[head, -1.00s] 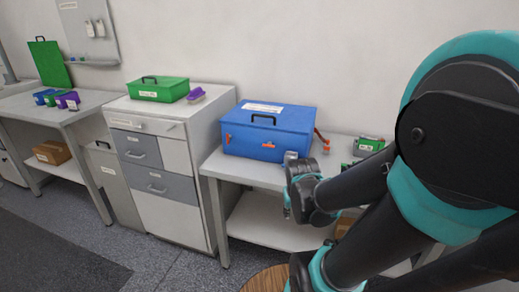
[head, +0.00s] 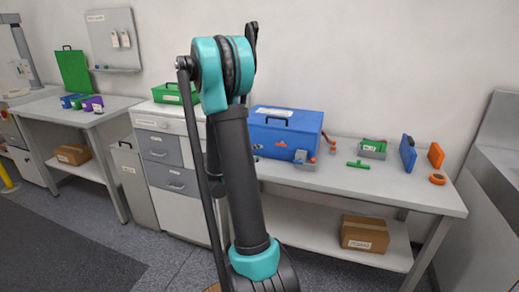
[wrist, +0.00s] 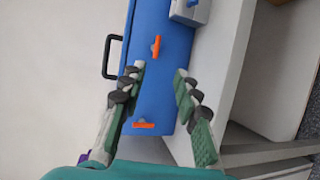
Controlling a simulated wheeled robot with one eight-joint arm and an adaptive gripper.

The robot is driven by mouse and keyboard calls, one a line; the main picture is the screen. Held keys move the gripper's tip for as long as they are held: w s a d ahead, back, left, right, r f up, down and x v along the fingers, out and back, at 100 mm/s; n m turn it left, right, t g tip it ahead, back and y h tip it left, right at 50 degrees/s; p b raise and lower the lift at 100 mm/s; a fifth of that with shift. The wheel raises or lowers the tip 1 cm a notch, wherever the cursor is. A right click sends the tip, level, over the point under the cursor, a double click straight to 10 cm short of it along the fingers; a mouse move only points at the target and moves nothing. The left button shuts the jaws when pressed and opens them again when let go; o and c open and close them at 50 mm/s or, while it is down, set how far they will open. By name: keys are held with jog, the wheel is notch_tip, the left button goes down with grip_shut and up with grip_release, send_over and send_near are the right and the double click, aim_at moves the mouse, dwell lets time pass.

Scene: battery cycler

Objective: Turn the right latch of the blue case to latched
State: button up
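The blue case (head: 300,131) stands on the right bench, with a black handle on its lid. Its right latch (head: 281,144) is orange; in the wrist view this latch (wrist: 155,46) lies along the case's length. The left latch (wrist: 143,125) is turned across it. My gripper (wrist: 158,73) is open and empty, its fingertips apart over the case front. The right latch shows beyond the gap between them, not touched as far as I can see. In the head view my arm hides the gripper and part of the case.
A grey block with a blue part (head: 302,157) is at the case's front right corner; it also shows in the wrist view (wrist: 190,10). Green, blue and orange items (head: 372,148) stand further right on the bench. A cardboard box (head: 364,234) is on the lower shelf.

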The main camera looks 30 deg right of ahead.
aim_at(281, 145)
jog(key=x, duration=1.7)
jog(key=shift+w+r, duration=0.15)
jog(key=shift+w, duration=0.2)
jog(key=shift+a, duration=0.1)
jog(key=shift+s, duration=0.1)
grip_shut()
